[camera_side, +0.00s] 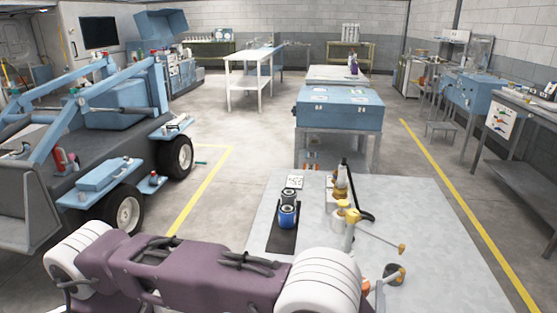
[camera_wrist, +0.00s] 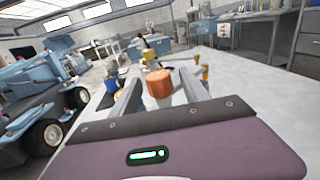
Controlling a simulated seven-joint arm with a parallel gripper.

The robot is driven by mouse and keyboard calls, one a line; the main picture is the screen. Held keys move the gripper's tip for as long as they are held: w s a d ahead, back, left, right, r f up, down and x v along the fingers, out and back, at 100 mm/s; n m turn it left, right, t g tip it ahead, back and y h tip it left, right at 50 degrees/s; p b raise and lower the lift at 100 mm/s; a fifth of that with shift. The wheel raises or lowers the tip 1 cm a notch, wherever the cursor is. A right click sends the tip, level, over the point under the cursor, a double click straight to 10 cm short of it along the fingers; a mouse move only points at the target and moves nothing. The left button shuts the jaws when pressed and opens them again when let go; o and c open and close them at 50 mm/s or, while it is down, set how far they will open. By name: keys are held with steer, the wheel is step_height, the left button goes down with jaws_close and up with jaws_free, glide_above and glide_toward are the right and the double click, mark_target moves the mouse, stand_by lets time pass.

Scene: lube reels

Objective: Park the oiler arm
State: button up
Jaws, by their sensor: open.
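The oiler stand has a yellow-topped post (camera_side: 351,216) on the grey bench.
The bench top (camera_side: 440,230) is bare on the right. A blue vehicle (camera_side: 100,180) stands left, apart from the bench.

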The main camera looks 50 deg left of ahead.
step_height(320, 180, up, 23)
steer(key=s+d, duration=0.2)
steer(key=s, duration=0.1)
steer(key=s+a+r+n+g, duration=0.1)
steer(key=s+a+n+g, duration=0.2)
steer(key=a, duration=0.5)
steer(key=s+a+r+n+g, duration=0.1)
steer(key=s+a+n+g, duration=0.2)
steer(key=a+n+g, duration=0.2)
steer(key=shift+a+n+g+h, duration=0.35)
steer(key=shift+a+n, duration=0.85)
steer(key=shift+a, duration=0.55)
steer(key=shift+s+r, duration=0.1)
